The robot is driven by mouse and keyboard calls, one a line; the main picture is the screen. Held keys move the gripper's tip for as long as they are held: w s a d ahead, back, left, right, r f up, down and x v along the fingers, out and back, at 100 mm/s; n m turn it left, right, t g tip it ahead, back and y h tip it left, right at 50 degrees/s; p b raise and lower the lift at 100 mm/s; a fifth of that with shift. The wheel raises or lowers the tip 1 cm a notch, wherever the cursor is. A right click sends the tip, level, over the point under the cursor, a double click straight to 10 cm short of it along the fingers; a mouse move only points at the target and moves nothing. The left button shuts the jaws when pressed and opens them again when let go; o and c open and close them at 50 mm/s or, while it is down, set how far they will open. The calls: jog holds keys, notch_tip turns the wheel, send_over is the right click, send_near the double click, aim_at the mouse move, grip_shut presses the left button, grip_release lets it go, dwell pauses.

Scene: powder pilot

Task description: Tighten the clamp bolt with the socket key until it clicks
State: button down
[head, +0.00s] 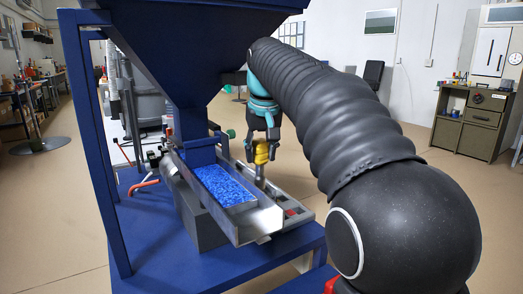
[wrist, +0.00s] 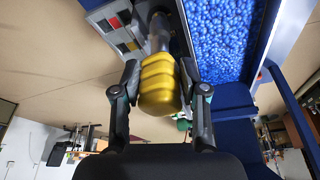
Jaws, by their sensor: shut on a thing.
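The socket key has a yellow ribbed handle (head: 261,153) and a grey metal shaft (head: 260,176). My gripper (head: 262,144) is shut on the handle from above, and the key stands about upright with its shaft down beside the metal trough. In the wrist view my gripper's fingers (wrist: 160,84) press both sides of the yellow handle, and the shaft (wrist: 158,35) runs away from me toward the grey rail. The clamp bolt cannot be made out. The key's lower end is hard to see, so I cannot tell whether it sits on the bolt.
The metal trough (head: 256,225) holds blue pellets (head: 222,186) under the blue hopper (head: 190,50). A grey rail with a red block (head: 291,212) lies along its right side. The blue frame post (head: 92,150) stands at left. The floor at right is open.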

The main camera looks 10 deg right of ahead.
jog(key=shift+f+b, duration=0.4)
jog(key=shift+f, duration=0.35)
dwell(0.4)
jog(key=c, duration=0.5)
grip_release()
jog(key=shift+c, duration=0.2)
